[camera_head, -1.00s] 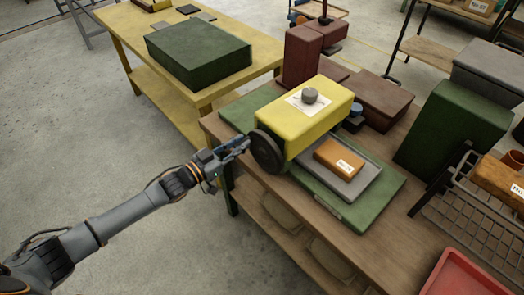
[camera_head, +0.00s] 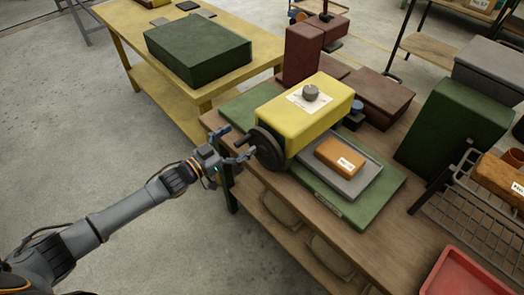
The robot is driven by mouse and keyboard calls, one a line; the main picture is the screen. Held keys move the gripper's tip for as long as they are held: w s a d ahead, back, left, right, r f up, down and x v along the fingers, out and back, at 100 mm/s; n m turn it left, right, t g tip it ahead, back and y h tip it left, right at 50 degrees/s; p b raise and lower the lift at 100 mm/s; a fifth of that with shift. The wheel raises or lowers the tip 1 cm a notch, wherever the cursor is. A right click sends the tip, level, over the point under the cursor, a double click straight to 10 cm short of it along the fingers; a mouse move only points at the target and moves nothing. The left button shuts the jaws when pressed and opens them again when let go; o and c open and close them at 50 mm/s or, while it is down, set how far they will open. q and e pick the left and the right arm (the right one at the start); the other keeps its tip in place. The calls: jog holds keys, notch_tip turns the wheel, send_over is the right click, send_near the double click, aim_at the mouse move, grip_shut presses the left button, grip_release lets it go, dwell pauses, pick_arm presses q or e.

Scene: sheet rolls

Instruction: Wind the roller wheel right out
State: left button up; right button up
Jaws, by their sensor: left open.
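The roller wheel (camera_head: 267,148) is a dark round handwheel on the left end of a yellow box-shaped machine (camera_head: 320,121). A grey knob (camera_head: 310,92) and a white label sit on top of the machine. My left gripper (camera_head: 236,144) is open at the left of the wheel, its fingers spread. One fingertip is close to the wheel's rim; I cannot tell whether it touches. My right gripper is not in view.
The machine stands on a green mat (camera_head: 383,192) on a wooden bench (camera_head: 385,246). A grey tray (camera_head: 368,182) with an orange box (camera_head: 340,156) lies before it. Dark red boxes stand behind. A wire rack (camera_head: 455,222) and red tray (camera_head: 462,278) are at right.

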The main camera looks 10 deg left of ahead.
pick_arm(q)
jog(key=p+v, duration=0.3)
jog(key=v, duration=0.6)
dwell(0.4)
dwell(0.4)
